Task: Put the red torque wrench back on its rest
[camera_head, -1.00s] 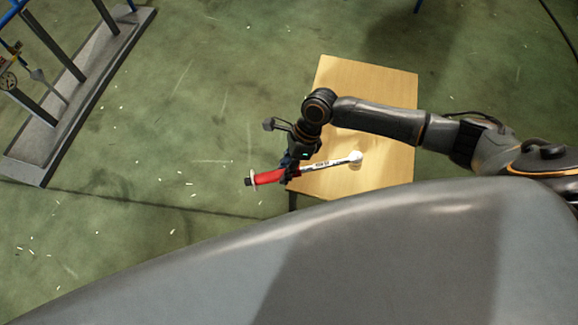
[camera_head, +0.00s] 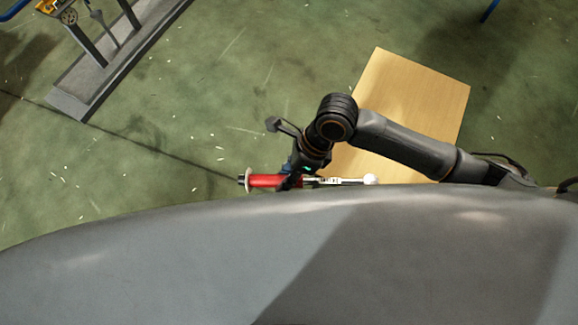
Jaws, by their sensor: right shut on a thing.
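The red torque wrench (camera_head: 268,181) has a red handle at the left and a silver shaft with a pale round head at the right. My right gripper (camera_head: 290,180) is shut on it near the inner end of the red handle. The wrench lies roughly level across the picture, its head over the near part of the wooden table. The gripper hides part of the handle. The wrench's rest cannot be made out. My left gripper is not in view.
The wooden table (camera_head: 425,95) has a bare top where it shows, partly covered by my right arm. A grey-based metal frame (camera_head: 85,95) with posts stands at the upper left. Green floor between them is clear. My own grey body fills the bottom.

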